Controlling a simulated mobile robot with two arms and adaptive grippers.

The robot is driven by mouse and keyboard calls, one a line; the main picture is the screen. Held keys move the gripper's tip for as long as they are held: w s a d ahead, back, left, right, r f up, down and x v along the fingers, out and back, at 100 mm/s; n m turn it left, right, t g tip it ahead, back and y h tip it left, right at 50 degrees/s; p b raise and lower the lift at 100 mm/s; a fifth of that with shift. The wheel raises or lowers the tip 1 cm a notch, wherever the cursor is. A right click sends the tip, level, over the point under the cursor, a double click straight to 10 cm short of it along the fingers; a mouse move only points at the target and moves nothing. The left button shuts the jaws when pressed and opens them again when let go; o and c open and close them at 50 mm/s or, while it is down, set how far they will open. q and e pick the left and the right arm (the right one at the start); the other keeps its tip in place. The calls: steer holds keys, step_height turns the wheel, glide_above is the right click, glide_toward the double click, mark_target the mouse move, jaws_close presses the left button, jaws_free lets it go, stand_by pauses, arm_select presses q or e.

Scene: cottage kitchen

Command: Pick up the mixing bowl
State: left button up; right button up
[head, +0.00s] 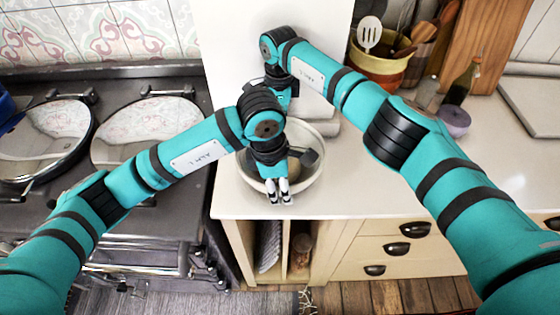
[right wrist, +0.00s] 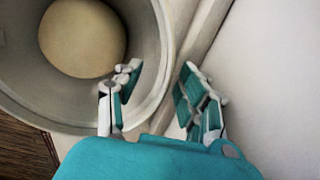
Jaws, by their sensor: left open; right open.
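The mixing bowl (head: 317,177), pale and round, stands on the white counter, partly hidden by my arms. My left gripper (head: 278,191) is open, pointing down over the front part of the bowl; whether its fingers straddle the rim cannot be told. My right arm reaches to the bowl's far side, where its gripper is hidden behind my left arm in the head view. In the right wrist view, my right gripper (right wrist: 159,73) is open at the rim of the bowl (right wrist: 150,45). One finger overlaps the bowl's inside and the other is outside it.
A stove (head: 150,195) with raised round lids is on the left. A utensil pot (head: 380,68), a dark bottle (head: 461,82) and a purple-topped jar (head: 453,121) stand at the back right. The counter (head: 360,190) right of the bowl is clear.

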arm_select(q)
steer(key=shift+c, duration=0.5)
arm_select(e)
steer(key=shift+c, duration=0.5)
arm_select(q)
jaws_close()
arm_select(e)
jaws_close()
arm_select(q)
steer(key=shift+w+r, duration=0.1)
steer(key=shift+r, duration=0.15)
arm_select(e)
steer(key=shift+w+r, duration=0.15)
steer(key=shift+r, duration=0.1)
